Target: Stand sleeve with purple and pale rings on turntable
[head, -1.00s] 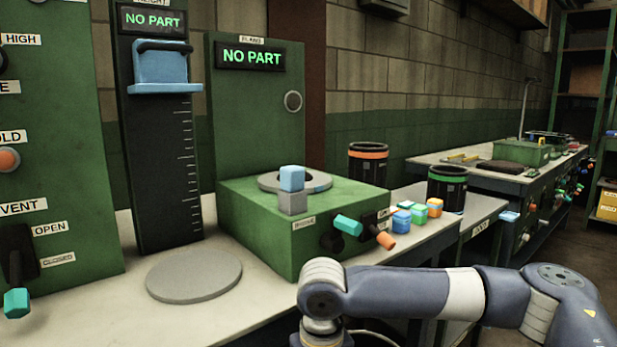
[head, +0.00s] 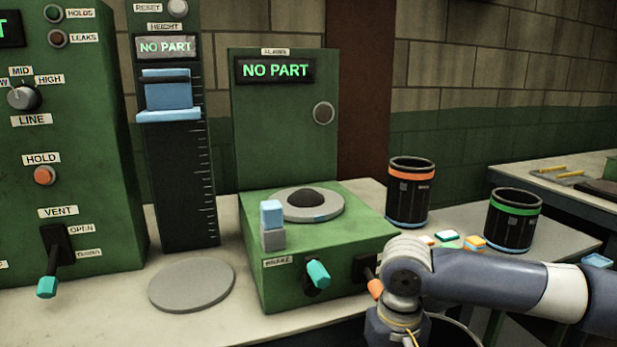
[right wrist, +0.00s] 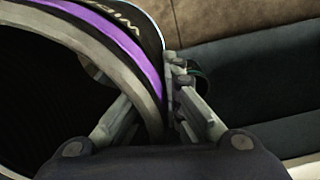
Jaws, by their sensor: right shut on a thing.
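The sleeve with purple and pale rings (right wrist: 147,62) fills the left of the right wrist view, its dark hollow opening facing the camera. My right gripper (right wrist: 152,100) is shut on its wall, with one finger inside the opening and one outside. The head view shows my right arm at lower right, but not its gripper or the sleeve. The turntable (head: 336,211) looks to be the round grey plate with a dark dome at its middle, on top of a green box (head: 350,243). No sleeve stands on it. My left gripper is not in view.
A flat grey disc (head: 192,285) lies left, before the height gauge (head: 180,170). Orange-banded (head: 408,193) and green-banded (head: 511,223) dark cans stand right.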

